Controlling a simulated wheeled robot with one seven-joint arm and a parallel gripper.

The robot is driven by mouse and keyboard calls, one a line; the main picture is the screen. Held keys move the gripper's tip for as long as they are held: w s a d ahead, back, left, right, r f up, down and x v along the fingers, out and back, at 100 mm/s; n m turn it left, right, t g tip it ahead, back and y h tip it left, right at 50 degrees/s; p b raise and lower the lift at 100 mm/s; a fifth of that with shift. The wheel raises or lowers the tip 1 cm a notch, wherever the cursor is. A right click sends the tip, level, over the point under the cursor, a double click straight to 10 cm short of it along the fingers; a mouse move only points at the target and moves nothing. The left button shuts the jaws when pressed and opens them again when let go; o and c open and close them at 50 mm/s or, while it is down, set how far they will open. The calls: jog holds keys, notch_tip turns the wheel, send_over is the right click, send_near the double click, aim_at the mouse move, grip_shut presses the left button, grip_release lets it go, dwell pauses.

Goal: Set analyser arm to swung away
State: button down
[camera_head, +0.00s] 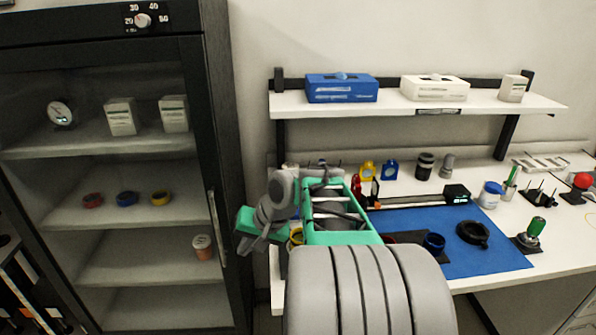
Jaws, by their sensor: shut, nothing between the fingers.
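I cannot single out the analyser arm with certainty. On the blue mat (505,262) a dark plate holds a blue ring (433,242), and part of it is hidden behind my arm. A black round piece (473,232) lies to its right on the mat. Red, yellow and blue mounts (391,170) stand behind the mat, some of them partly covered by my arm. My arm, grey and teal, fills the lower middle and folds to the left in front of the bench's left end. I cannot make out any fingertips of my gripper.
A dark-framed cabinet (218,130) with shelves of small items stands close on the left. A wall shelf (385,103) holds a blue box (341,88) and a white box (435,88). A green-topped device (535,228) and a red knob (582,181) stand at the right.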

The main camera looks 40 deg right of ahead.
jog(key=s+d+r+m+t+p, duration=0.1)
jog(key=s+d+r+m+t, duration=0.15)
jog(key=d, duration=0.55)
jog(key=s+d+r+m+t+p, duration=0.1)
jog(key=s+d+r+m+t, duration=0.2)
jog(key=d, duration=0.6)
jog(key=s+d+r+m+t, duration=0.1)
jog(key=s+d+r+m, duration=0.15)
jog(key=d+r, duration=0.4)
jog(key=d+p+x, duration=0.1)
jog(key=p+x, duration=0.1)
jog(key=x, duration=1.2)
jog(key=shift+w+d, duration=0.3)
